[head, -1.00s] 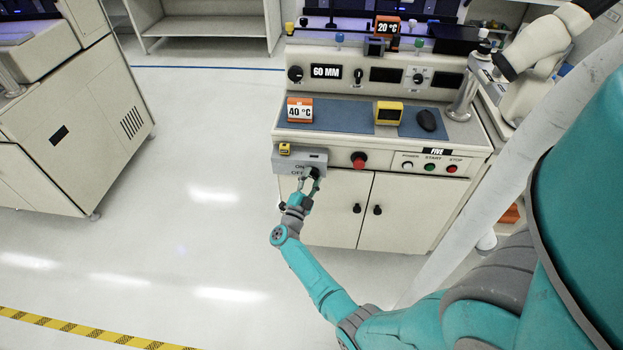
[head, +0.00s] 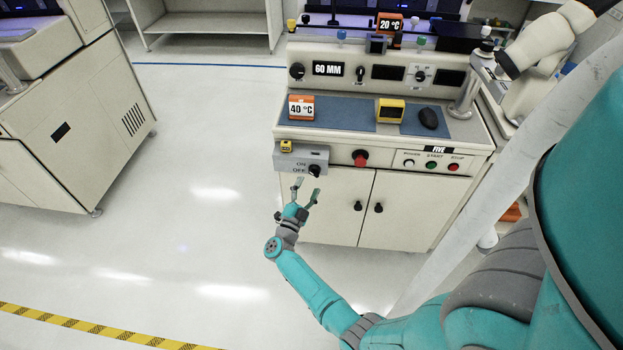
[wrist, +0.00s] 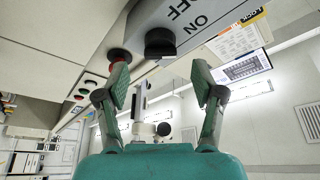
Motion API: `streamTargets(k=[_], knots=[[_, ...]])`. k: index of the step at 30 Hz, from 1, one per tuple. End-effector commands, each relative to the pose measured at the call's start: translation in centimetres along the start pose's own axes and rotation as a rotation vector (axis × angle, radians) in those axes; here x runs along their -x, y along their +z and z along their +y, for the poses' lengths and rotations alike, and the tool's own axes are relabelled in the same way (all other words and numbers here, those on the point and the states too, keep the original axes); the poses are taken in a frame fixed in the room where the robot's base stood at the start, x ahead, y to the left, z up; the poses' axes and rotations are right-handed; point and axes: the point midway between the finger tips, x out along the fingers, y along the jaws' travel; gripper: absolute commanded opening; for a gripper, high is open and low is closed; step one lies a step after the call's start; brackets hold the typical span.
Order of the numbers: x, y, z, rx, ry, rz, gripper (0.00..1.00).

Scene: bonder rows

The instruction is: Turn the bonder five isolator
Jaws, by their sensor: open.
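The isolator is a grey box with ON and OFF marks (head: 290,160) on the front left of the bonder labelled FIVE (head: 436,150). Its black rotary knob (head: 314,170) sits at the right of the box face, by the OFF mark. The knob also shows in the wrist view (wrist: 160,43), above and between my fingers and clear of them. My gripper (head: 306,190) is open and empty, with its fingertips a little below and in front of the box. It also shows in the wrist view (wrist: 160,82). The knob's exact pointing is hard to tell.
A red stop button (head: 360,158) stands out right of the box. POWER, START and STOP buttons (head: 431,164) are further right. The floor (head: 190,210) on the left is clear.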

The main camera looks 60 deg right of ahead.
Motion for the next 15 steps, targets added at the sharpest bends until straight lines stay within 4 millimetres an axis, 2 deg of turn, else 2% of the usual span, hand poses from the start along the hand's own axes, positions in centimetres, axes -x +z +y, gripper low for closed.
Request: streamTargets(k=[1, 6, 10, 15], knots=[[1.2, 0.1, -0.1, -0.001, -0.003, -0.004, 0.68], [4.3, 0.1, -0.1, -0.002, -0.002, -0.003, 0.68], [5.9, 0.1, -0.1, -0.001, -0.002, -0.002, 0.68], [7.0, 0.0, 0.0, -0.001, 0.000, -0.001, 0.68]])
